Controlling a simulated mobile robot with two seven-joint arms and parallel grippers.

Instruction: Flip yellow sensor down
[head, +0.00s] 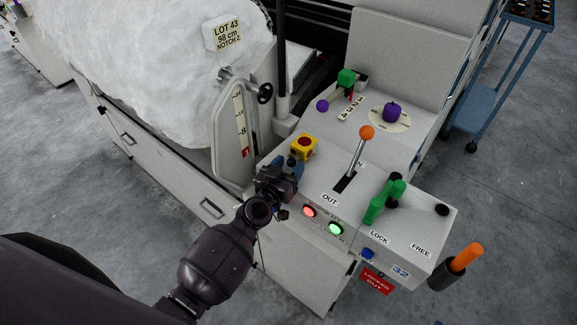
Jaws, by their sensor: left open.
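A small yellow block (304,147) with a red round part on top sits at the left edge of the grey control panel. It is the only clearly yellow device I see; I cannot tell for sure that it is the sensor or how it is hinged. My left gripper (287,164) is open, its blue fingers just below and left of the yellow block. The gripper covers the panel edge there, and I cannot tell if the fingers touch the block. My right gripper is out of view.
The panel (320,182) carries an orange-knobbed lever (366,132), a green handle (384,203), red (309,211) and green (336,229) lamps, and a purple knob (391,112). A white fibre roll (140,60) lies left, a blue cart (477,105) right.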

